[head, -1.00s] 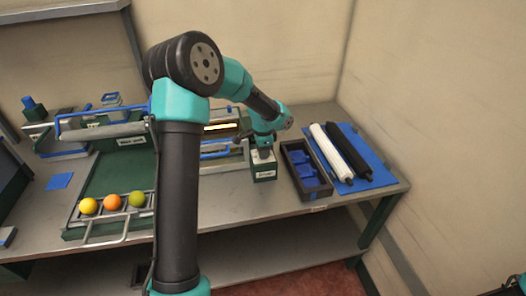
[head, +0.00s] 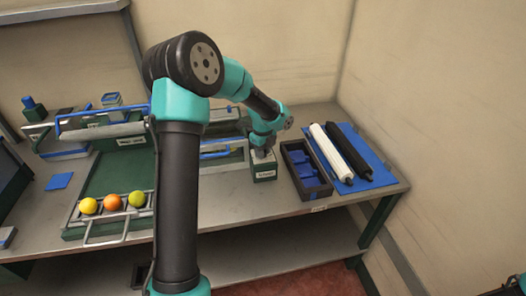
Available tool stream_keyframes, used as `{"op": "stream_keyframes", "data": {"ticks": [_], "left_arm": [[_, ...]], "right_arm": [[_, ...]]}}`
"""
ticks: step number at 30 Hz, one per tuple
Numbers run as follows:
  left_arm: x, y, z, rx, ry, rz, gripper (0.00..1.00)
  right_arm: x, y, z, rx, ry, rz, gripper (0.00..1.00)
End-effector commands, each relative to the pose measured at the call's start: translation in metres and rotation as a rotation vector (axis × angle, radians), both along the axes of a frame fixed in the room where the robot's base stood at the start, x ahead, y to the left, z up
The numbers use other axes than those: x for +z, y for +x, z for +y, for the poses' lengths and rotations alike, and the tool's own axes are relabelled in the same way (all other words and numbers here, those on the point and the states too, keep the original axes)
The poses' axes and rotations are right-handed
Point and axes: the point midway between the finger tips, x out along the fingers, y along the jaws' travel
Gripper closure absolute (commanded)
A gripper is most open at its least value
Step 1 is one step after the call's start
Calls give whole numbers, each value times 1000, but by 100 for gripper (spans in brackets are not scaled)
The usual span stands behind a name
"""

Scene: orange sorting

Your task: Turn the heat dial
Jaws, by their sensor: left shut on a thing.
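A small green box (head: 264,175) with a pale label stands near the front edge of the bench, right of the middle. My left gripper (head: 262,153) points down onto its top. It is shut on what seems to be the heat dial there; the fingers hide most of the dial, so its angle cannot be told. My right gripper is out of view.
A green station with a rack of yellow, orange and green fruits (head: 113,202) lies to the left. A black tray (head: 305,170) with blue inserts is close right of the box. White and black rollers (head: 331,152) lie on a blue mat beyond it.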

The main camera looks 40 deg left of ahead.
Motion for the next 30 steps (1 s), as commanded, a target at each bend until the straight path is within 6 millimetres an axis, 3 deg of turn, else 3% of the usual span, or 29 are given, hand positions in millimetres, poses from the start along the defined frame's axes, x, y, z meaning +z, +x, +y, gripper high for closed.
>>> {"op": "stream_keyframes", "data": {"ticks": [30], "left_arm": [[0,0,0,-962,0,0,93]], "right_arm": [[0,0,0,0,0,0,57]]}}
